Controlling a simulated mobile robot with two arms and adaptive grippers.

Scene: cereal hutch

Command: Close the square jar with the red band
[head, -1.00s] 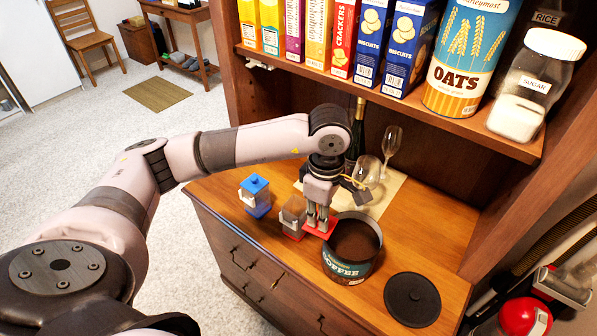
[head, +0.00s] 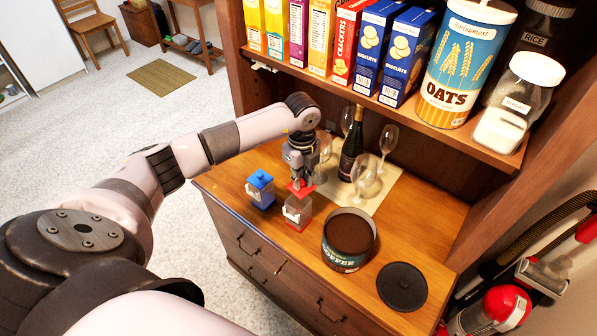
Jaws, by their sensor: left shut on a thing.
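The square jar with the red band (head: 297,213) stands on the wooden counter, between the blue-lidded jar and the coffee tin. It is clear-walled with a red band at its base. My left gripper (head: 299,184) points down above it, shut on a red square lid (head: 301,190). The lid is over the rear part of the jar's top; I cannot tell whether they touch. My right gripper is not in view.
A square jar with a blue lid (head: 260,189) stands left. The open coffee tin (head: 349,240) is right, with its black lid (head: 402,287) flat beside it. A bottle (head: 352,146) and glasses (head: 387,141) stand behind on a mat (head: 384,192).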

